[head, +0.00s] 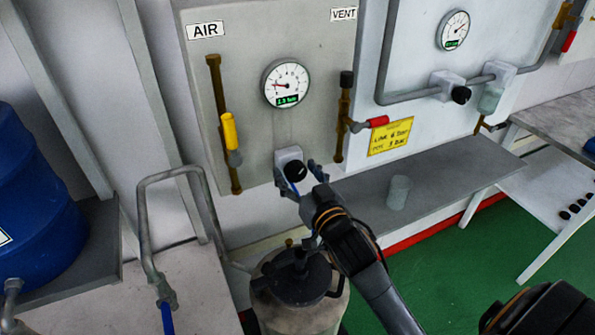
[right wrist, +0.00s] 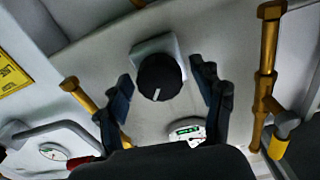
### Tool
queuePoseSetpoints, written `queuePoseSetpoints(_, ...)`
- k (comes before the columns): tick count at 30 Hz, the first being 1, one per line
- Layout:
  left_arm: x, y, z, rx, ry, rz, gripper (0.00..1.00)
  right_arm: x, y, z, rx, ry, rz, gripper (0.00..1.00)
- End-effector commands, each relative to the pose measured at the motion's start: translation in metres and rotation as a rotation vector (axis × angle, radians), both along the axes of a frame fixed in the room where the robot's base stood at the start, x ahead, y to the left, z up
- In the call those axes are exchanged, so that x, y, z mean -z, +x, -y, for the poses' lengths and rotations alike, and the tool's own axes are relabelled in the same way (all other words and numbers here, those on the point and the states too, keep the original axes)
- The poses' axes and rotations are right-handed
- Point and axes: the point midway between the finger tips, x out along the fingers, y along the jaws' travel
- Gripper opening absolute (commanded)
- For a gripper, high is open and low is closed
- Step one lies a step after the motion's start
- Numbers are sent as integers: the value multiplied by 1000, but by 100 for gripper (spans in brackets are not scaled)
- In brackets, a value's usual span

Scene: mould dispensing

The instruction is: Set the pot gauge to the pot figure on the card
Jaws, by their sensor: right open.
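The pot gauge (head: 287,84) is a round white dial on the grey panel above the pressure pot (head: 300,290). Its green display seems to read just under 3 bar, but the digits are small. The black regulator knob (head: 295,171) sits below it on a pale block; in the right wrist view the knob (right wrist: 160,77) shows a white mark. My right gripper (head: 298,177) is open, with its fingers on either side of the knob; contact is not clear. The yellow card (head: 390,137) has a blurred line figure and a pot figure that looks like 3 bar. My left gripper is out of view.
Brass pipes with a yellow handle (head: 230,130) and a red handle (head: 378,121) flank the knob. A second gauge (head: 453,30) and knob (head: 461,95) are on the right panel. A translucent cup (head: 398,192) stands on the grey shelf (head: 450,180).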

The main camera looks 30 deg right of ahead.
Motion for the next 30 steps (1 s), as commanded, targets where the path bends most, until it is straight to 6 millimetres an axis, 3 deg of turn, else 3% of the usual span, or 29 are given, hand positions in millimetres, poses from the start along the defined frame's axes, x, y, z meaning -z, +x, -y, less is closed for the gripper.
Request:
queuePoseSetpoints(5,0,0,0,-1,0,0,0,0,0,0,0,0,0,67)
queuePoseSetpoints(13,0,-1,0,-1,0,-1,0,0,0,0,0,0,0,14)
queuePoseSetpoints(22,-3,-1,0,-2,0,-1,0,-1,0,0,0,33,2,12)
queuePoseSetpoints(30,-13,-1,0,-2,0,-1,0,-2,0,1,2,186,10,12)
